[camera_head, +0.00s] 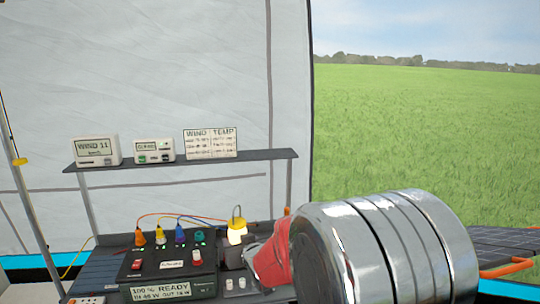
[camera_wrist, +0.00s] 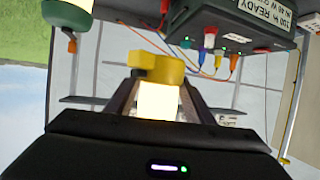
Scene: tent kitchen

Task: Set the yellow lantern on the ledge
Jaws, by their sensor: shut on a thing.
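My red and chrome arm hides most of the gripper in the body view. The ledge (camera_head: 255,155) is a dark narrow shelf on thin posts, above and behind the lantern. Its right end has a bare stretch.
On the ledge stand a wind display (camera_head: 97,150), a smaller white device (camera_head: 154,151) and a wind and temperature board (camera_head: 211,143). The power box (camera_head: 165,265) has coloured plugs and cables below the ledge. A green and white object (camera_wrist: 68,14) is close to the wrist camera.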

